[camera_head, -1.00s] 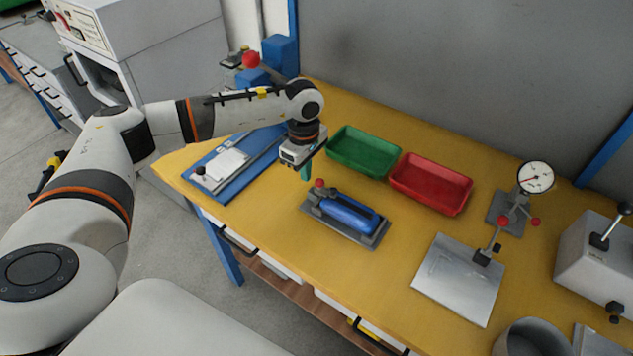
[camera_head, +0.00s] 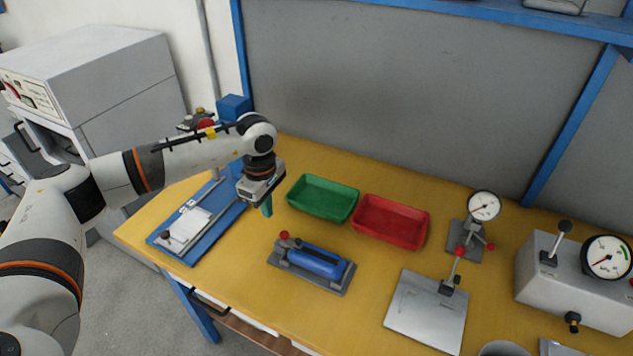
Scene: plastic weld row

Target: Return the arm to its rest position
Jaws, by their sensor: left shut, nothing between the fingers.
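My left arm comes in from the left and reaches over the yellow workbench (camera_head: 200,240). Its gripper (camera_head: 267,210) points down, shut and empty, above the bench. It is between the blue plate fixture (camera_head: 236,213) on its left and the green tray (camera_head: 323,198) on its right. The blue cylinder in its grey holder (camera_head: 318,262) lies nearer to me, below and right of the gripper, apart from it. My right gripper is not in view.
A red tray (camera_head: 391,222) is beside the green one. Right of it stand a dial gauge stand (camera_head: 466,240), a metal plate (camera_head: 425,312) and a grey box with a gauge (camera_head: 570,275). A grey panel (camera_head: 400,95) closes the back. A grey cabinet (camera_head: 130,90) stands at left.

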